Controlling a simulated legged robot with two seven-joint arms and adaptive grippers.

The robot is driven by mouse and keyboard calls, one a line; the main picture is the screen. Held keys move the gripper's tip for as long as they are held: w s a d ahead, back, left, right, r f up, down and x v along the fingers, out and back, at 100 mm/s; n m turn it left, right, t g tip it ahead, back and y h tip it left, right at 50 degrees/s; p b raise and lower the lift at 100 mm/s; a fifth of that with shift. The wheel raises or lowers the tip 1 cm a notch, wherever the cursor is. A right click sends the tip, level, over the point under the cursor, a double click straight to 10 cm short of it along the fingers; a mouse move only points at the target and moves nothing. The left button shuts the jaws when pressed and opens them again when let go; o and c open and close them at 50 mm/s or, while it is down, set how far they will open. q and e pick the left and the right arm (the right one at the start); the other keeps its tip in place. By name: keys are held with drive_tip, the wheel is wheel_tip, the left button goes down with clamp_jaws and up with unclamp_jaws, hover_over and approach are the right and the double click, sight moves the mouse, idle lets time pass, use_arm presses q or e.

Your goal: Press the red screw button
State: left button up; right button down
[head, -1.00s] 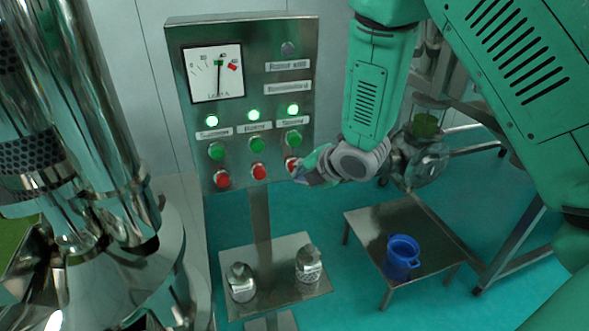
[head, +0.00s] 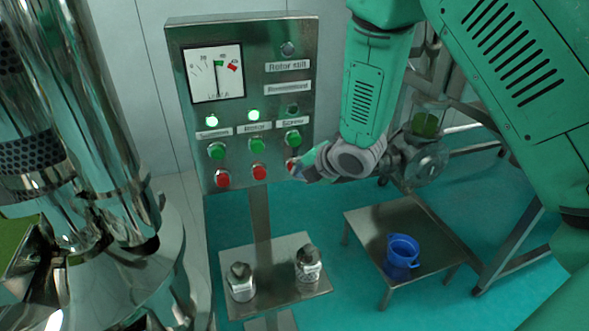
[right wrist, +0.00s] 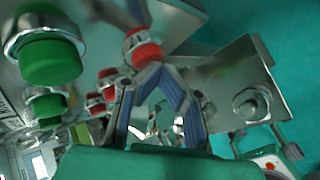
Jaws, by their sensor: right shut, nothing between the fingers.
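The red screw button (head: 291,165) is at the lower right of the control panel, in the column labelled "Screw". My right gripper (head: 299,173) partly hides it in the head view. In the right wrist view, a red button (right wrist: 143,48) sits just beyond the closed fingertips of my right gripper (right wrist: 160,73). The gripper is shut and empty; whether it touches the button I cannot tell. The green screw button (head: 293,138) is right above the red one. The screw lamp (head: 293,109) is dark. My left gripper is not in view.
Two more red buttons (head: 259,172) and two more green buttons (head: 217,151) are to the left on the panel (head: 244,187). Two lamps there glow green. Below stand a shelf (head: 270,258) with two jars and a low table (head: 365,222) with a blue cup (head: 402,257).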

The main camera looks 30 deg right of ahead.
drive_tip(key=shift+s+a, duration=0.35)
drive_tip(key=shift+s, duration=0.55)
drive_tip(key=shift+s+a+b, duration=0.2)
drive_tip(key=shift+s, duration=0.6)
drive_tip(key=shift+s+a+b, duration=0.15)
drive_tip(key=shift+s+a, duration=0.05)
drive_tip(key=shift+s, duration=0.6)
drive_tip(key=shift+s+a+b, duration=0.2)
drive_tip(key=shift+s, duration=0.6)
